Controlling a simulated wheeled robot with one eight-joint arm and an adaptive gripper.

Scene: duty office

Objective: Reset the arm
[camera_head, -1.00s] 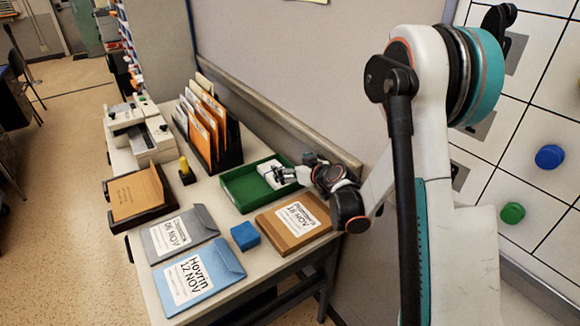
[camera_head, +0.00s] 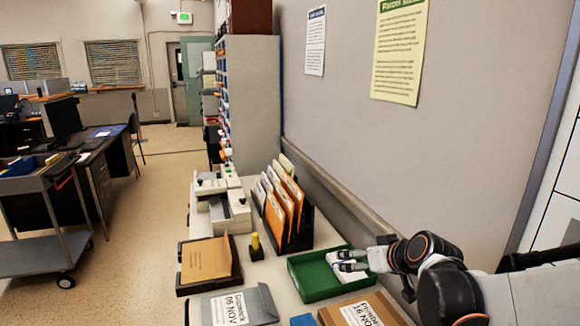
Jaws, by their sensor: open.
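My gripper (camera_head: 352,262) is at the right, above the green tray (camera_head: 304,288) on the table. My arm (camera_head: 440,275) reaches in from the right edge. The jaws are open. A white thing lies in the tray by the fingers, and I cannot tell it clearly from the gripper's own pale parts.
On the table stand a rack of orange folders (camera_head: 283,205), a yellow-topped stamp (camera_head: 256,246), a dark tray with a brown envelope (camera_head: 207,259), a grey envelope (camera_head: 240,308), a brown parcel (camera_head: 365,312) and a blue block (camera_head: 303,320). The wall is close behind. A cart (camera_head: 45,235) stands left on open floor.

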